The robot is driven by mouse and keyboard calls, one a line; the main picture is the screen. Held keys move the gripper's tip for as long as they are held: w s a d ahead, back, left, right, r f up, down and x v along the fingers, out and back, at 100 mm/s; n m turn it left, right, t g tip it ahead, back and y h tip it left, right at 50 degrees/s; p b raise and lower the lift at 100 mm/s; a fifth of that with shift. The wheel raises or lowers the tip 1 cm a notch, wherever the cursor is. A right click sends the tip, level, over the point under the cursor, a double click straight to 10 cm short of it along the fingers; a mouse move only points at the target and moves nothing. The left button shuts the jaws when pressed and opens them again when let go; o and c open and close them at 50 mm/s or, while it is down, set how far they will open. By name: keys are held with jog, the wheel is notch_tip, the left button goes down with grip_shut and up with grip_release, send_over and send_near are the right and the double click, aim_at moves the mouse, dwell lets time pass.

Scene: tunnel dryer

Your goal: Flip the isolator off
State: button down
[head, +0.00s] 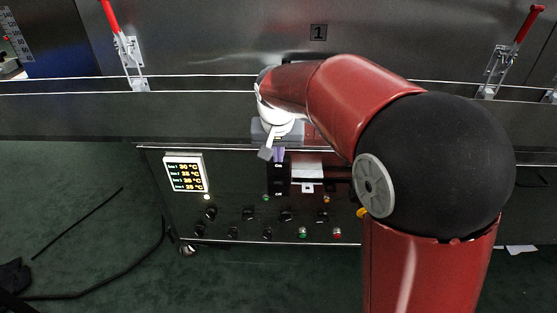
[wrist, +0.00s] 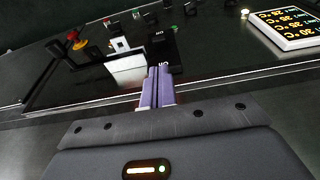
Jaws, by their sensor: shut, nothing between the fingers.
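The isolator (head: 278,184) is a black upright block on the dark control panel, marked ON at its top and OFF lower down. In the wrist view the isolator (wrist: 162,47) appears upside down, just beyond my fingertips, with its ON end nearest. My gripper (head: 277,156) is at the isolator's upper end; its purple fingers are together with nothing between them. In the wrist view my gripper (wrist: 158,72) overlaps the ON end. I cannot tell whether the fingers touch it. The position of the isolator's lever is not clear.
A temperature display (head: 184,173) is left of the isolator. Knobs and lit buttons (head: 302,232) sit below it. A pale plate (head: 307,170) is just to its right. A red mushroom button (wrist: 74,38) shows in the wrist view. A metal ledge (head: 200,122) runs above the panel.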

aim_at(279, 180)
jog(key=x, duration=0.8)
jog(key=shift+f+b, duration=0.3)
jog(key=shift+b, duration=0.05)
jog(key=shift+f+b, duration=0.2)
jog(key=shift+b, duration=0.2)
